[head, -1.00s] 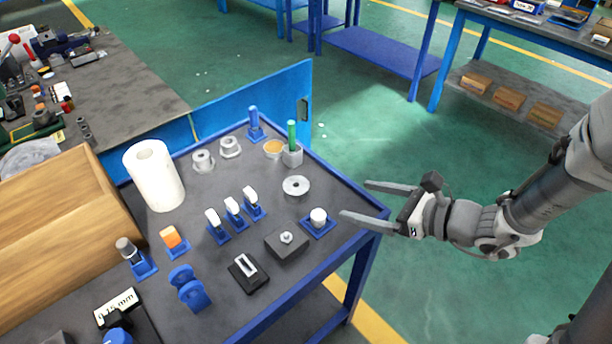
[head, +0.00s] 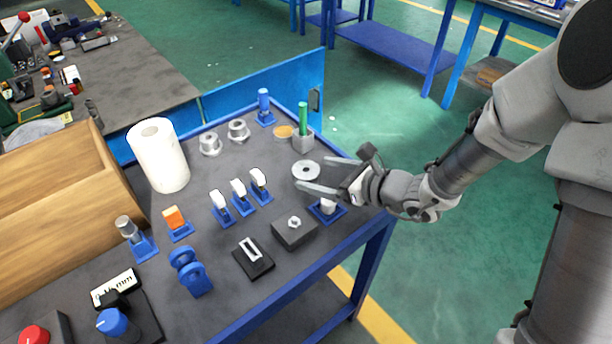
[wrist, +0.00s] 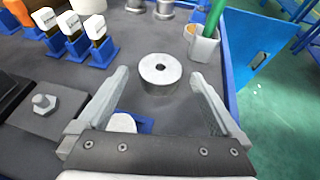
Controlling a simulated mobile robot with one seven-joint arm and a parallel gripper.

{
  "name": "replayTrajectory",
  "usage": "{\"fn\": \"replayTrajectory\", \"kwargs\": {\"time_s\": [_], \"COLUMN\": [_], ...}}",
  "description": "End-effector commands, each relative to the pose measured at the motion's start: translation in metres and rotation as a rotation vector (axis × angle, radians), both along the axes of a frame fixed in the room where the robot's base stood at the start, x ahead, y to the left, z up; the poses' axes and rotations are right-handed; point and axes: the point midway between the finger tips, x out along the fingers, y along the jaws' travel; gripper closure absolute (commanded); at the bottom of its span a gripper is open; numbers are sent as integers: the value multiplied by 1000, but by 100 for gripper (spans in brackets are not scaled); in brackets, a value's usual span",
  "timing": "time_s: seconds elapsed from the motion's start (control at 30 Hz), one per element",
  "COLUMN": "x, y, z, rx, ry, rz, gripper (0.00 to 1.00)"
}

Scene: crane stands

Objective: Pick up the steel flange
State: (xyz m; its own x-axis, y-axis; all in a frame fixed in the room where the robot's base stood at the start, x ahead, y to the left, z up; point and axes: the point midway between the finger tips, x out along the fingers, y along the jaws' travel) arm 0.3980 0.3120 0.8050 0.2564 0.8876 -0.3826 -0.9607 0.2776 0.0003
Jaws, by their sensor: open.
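The steel flange (head: 306,171) is a round silver disc with a dark centre hole. It lies on the dark table top near the right edge. In the wrist view the flange (wrist: 160,72) sits upright and clear, just ahead of the fingertips and roughly centred between them. My gripper (head: 322,174) is open and empty, reaching in from the right side of the table. Its two fingers (wrist: 158,80) show wide apart in the wrist view. They do not appear to touch the flange.
A white cylinder on a blue stand (head: 327,207) is partly under my gripper. A grey holder with a green rod (head: 303,141) stands behind the flange. Several white-topped blue stands (head: 240,196) are to the left. A dark block with a nut (head: 295,232) lies nearer the front.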

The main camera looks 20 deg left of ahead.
Motion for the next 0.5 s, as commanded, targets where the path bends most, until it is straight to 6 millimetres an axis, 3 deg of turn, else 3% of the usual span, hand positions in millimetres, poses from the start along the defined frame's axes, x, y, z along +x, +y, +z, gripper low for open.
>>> {"fn": "replayTrajectory", "kwargs": {"time_s": [0.03,0.2,0.4,0.5], "x": [2,7,8,8], "y": [8,26,27,27], "z": [-9,-15,-13,-13], "rx": [0,0,0,0], "ry": [0,0,0,0], "rz": [3,1,0,0], "gripper": [0,0,0,14]}}
